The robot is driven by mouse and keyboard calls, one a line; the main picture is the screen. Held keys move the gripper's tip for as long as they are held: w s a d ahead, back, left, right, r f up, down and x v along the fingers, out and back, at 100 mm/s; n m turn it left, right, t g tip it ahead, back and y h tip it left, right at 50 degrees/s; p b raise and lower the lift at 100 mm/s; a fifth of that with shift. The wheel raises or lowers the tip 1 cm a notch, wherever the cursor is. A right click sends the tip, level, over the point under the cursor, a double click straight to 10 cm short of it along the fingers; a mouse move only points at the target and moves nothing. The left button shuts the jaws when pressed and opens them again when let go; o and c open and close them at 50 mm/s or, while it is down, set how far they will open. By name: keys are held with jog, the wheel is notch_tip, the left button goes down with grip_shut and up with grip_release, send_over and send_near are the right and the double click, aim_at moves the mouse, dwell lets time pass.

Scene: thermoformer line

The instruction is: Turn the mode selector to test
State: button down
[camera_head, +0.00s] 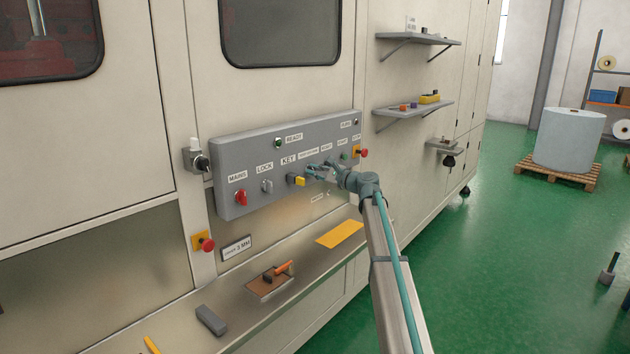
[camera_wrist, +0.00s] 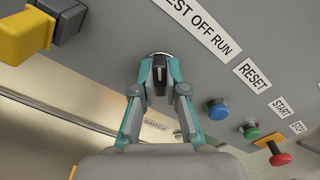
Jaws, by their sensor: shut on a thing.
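The mode selector (camera_wrist: 159,72) is a small black knob on the grey control panel, below the "TEST OFF RUN" label (camera_wrist: 203,22) in the wrist view. My gripper (camera_wrist: 160,76) is shut on it, with one teal finger on each side. In the head view my gripper (camera_head: 313,172) is at the panel (camera_head: 228,160), right of the yellow key, and hides the selector. I cannot tell which position the selector points to.
A yellow key (camera_head: 298,181), grey lock knob (camera_head: 267,186) and red mains switch (camera_head: 240,197) are to the left. A blue reset button (camera_wrist: 217,109), green start button (camera_wrist: 250,130) and red stop button (camera_wrist: 280,159) are to the right. A ledge (camera_head: 240,315) with tools runs below.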

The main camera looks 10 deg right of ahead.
jog(key=shift+n+b, duration=0.9)
jog(key=shift+n, duration=0.2)
jog(key=c, duration=1.2)
grip_release()
jog(key=shift+s, duration=0.15)
jog(key=v, duration=1.1)
jog(key=shift+s+d, duration=0.3)
jog(key=shift+f, duration=0.1)
